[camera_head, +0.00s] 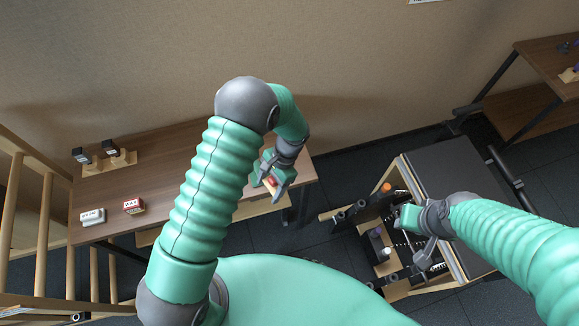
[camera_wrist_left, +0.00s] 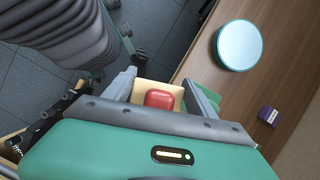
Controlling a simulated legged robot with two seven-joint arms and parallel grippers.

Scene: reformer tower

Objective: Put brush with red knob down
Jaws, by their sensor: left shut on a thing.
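The brush with the red knob (camera_wrist_left: 160,98) is held between the fingers of my left gripper (camera_wrist_left: 163,92). In the left wrist view its knob is a rounded red block on a cream base. The head view shows my left gripper (camera_head: 273,186) shut on it near the right end of the wooden table (camera_head: 160,160); a bit of red (camera_head: 269,182) shows between the fingers. I cannot tell the gap between brush and table. My right gripper (camera_head: 412,218) is over the open drawer of a dark-topped cabinet (camera_head: 450,178); its jaws are unclear.
A round pale disc with a green rim (camera_wrist_left: 240,45) and a purple box (camera_wrist_left: 268,115) are on the wood. A white block (camera_head: 93,216), a red-and-white box (camera_head: 134,206) and a wooden stand (camera_head: 108,162) occupy the table's left. Another table (camera_head: 545,60) stands far right.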

